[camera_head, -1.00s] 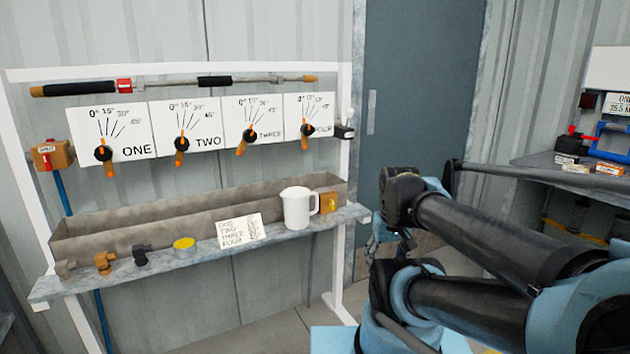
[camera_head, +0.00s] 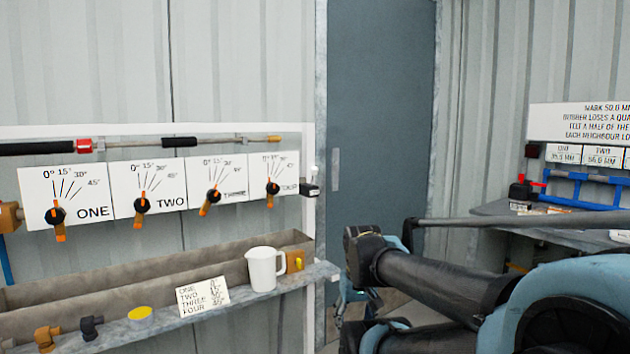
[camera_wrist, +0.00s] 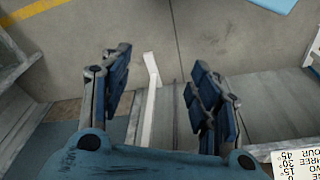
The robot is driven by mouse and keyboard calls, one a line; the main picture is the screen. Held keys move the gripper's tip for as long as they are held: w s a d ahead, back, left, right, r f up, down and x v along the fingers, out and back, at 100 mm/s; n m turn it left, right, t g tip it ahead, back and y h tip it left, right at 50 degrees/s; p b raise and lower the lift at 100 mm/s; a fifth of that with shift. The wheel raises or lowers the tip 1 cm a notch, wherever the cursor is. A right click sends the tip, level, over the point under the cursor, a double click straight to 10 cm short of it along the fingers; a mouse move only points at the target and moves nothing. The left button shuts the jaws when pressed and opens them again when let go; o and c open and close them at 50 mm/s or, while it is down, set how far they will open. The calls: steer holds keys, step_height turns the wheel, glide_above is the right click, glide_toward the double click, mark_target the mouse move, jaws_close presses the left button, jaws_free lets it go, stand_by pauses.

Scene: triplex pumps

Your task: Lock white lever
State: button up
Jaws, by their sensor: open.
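A small white piece (camera_head: 316,172) shows on the rack's right post, above a black box with a pale end (camera_head: 310,188). It is too small to tell whether it is a lever. My gripper (camera_head: 356,298) hangs low to the right of the rack, partly hidden by my arm. In the wrist view my gripper (camera_wrist: 158,92) is open, its blue-grey fingers apart and holding nothing. A white bar (camera_wrist: 148,115) shows between and beyond them, perhaps the rack's leg.
Four dials with orange pointers (camera_head: 141,206) hang above a trough (camera_head: 200,262). A white jug (camera_head: 263,270) and a number card (camera_head: 203,297) stand on the shelf. A blue-grey door (camera_head: 377,100) is right of the rack. A bench (camera_head: 490,208) with blue pipes is at the right.

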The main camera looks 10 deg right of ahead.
steer(key=shift+s+r, duration=0.2)
steer(key=shift+r, duration=0.6)
steer(key=c, duration=0.9)
steer(key=shift+w+a+r+m, duration=0.2)
steer(key=shift+w+r+m, duration=0.45)
steer(key=shift+r, duration=0.2)
jaws_close()
steer(key=w+d+r+m+t+y, duration=0.1)
steer(key=w+d+r+m+y, duration=0.1)
steer(key=w+r+m, duration=1)
steer(key=w+d+r+m+t+y, duration=0.1)
steer(key=w+d+r+m, duration=0.2)
steer(key=w+r+m, duration=0.9)
steer(key=w+r, duration=1.1)
steer(key=r, duration=0.2)
steer(key=shift+d+r+y, duration=0.3)
steer(key=shift+r+y, duration=0.05)
steer(key=shift+y, duration=0.05)
steer(key=shift+w, duration=0.1)
